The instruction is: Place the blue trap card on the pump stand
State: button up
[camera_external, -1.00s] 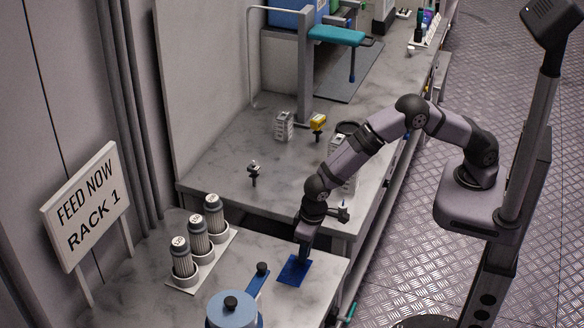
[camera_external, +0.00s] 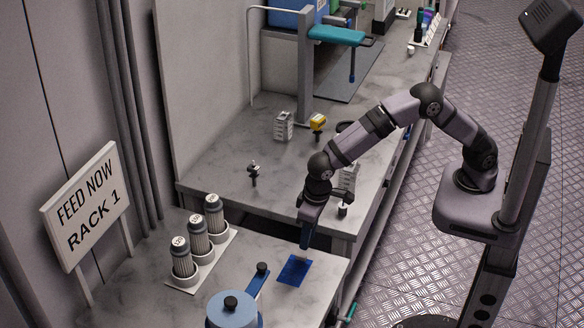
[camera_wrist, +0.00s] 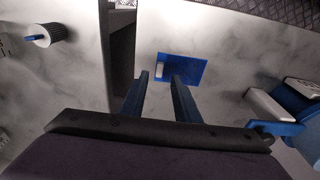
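The blue trap card (camera_external: 293,271) lies flat on the near marble counter, close to its right edge. In the wrist view the card (camera_wrist: 187,69) shows a small white patch on its left side. My gripper (camera_external: 304,246) points down just above the card in the external view. In the wrist view my gripper (camera_wrist: 158,78) has its two fingers apart with nothing between them, and the card lies beyond the fingertips. I cannot tell for sure which item is the pump stand. A blue round pot with a black knob (camera_external: 232,310) stands at the front.
A white rack with several grey-capped cylinders (camera_external: 198,243) stands left of the card. A blue lever (camera_external: 258,281) rises between pot and card. A gap separates the two counters. Small stands (camera_external: 253,172) and a yellow-topped one (camera_external: 318,124) stand on the far counter.

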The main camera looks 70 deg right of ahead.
jog(key=shift+s+r+b, duration=0.15)
jog(key=shift+s+r, duration=0.05)
jog(key=shift+r, duration=1.05)
jog(key=shift+s+r+b, duration=0.15)
jog(key=shift+r, duration=1.1)
jog(key=shift+g, duration=0.5)
jog(key=s+d, duration=0.3)
jog(key=d, duration=0.5)
jog(key=s+d, duration=0.4)
jog(key=d, duration=0.5)
jog(key=s+d, duration=0.3)
jog(key=d, duration=0.6)
jog(key=shift+s+d+f, duration=0.15)
jog(key=shift+s+f, duration=0.05)
jog(key=shift+f, duration=0.15)
jog(key=s+d+f, duration=0.2)
jog(key=s+d, duration=0.2)
jog(key=s, duration=0.3)
jog(key=shift+s+d, duration=0.25)
jog(key=shift+d, duration=0.05)
jog(key=shift+o, duration=0.8)
